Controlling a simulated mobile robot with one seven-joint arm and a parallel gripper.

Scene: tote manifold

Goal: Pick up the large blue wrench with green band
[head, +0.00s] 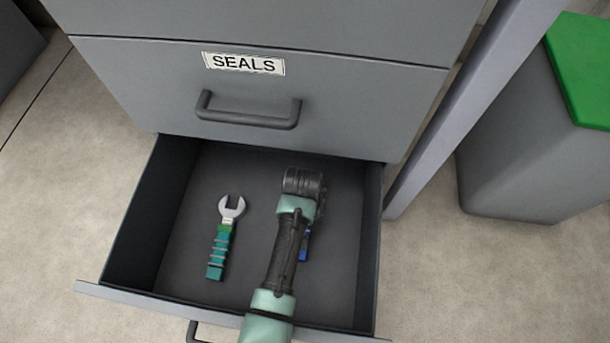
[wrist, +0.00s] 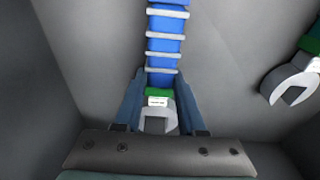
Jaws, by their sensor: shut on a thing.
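The blue wrench with a green band shows in the wrist view (wrist: 164,46), its blue ringed handle pointing up the picture, its green band and silver head close to my gripper. My gripper (wrist: 158,88) is shut on it near the green band and head, one finger on each side. In the head view only a bit of the blue handle (head: 304,247) shows beside my arm; the rest of it and my fingertips are hidden. The wrench is in the open drawer; I cannot tell whether it touches the floor.
A teal wrench with a green band (head: 218,250) lies to the left in the open drawer (head: 180,265); its silver head shows at right in the wrist view (wrist: 290,83). The drawer walls surround both. Above is a closed drawer labelled SEALS (head: 244,64). A grey bin with green lid (head: 520,165) stands right.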

